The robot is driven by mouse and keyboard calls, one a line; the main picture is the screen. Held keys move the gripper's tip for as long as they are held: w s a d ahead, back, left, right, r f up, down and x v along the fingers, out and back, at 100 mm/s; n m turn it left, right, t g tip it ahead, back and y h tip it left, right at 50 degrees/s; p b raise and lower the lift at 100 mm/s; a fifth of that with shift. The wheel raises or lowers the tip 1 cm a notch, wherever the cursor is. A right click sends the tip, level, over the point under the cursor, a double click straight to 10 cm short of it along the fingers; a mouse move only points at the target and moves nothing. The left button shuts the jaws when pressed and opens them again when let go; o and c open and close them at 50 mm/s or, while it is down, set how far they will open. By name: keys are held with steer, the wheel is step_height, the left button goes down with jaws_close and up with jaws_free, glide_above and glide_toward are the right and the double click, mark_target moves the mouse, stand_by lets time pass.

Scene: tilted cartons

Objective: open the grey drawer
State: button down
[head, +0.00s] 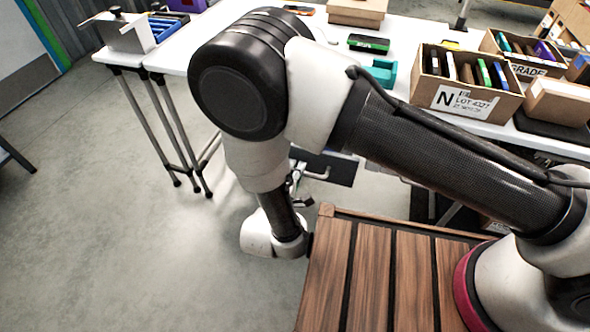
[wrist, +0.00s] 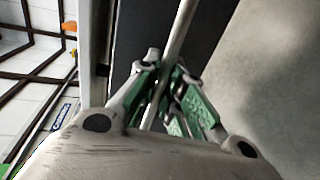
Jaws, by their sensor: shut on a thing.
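The drawer shows in the head view as a dark grey panel (head: 341,170) below the white table, partly hidden by my arm. A pale bar handle (head: 318,175) stands out at its left part. In the wrist view the dark drawer front (wrist: 212,38) fills the upper middle, and the handle bar (wrist: 183,22) runs down from the top edge between my fingers. My gripper (wrist: 167,76), with green finger pads, is shut on this bar. In the head view only part of my gripper shows beside the forearm. I cannot tell how far the drawer stands out.
The white table (head: 425,30) above holds an open carton of coloured items labelled N (head: 466,98), another carton (head: 520,68) and a teal holder (head: 383,72). Thin table legs (head: 168,130) stand to the left. The grey floor (head: 110,240) at left is clear.

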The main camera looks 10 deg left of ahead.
steer(key=f+v, duration=0.2)
steer(key=v, duration=0.9)
steer(key=shift+s, duration=0.3)
steer(key=shift+a+f, duration=0.1)
steer(key=shift+f, duration=0.1)
steer(key=c, duration=1.5)
jaws_free()
steer(key=v, duration=1.2)
steer(key=shift+a, duration=0.1)
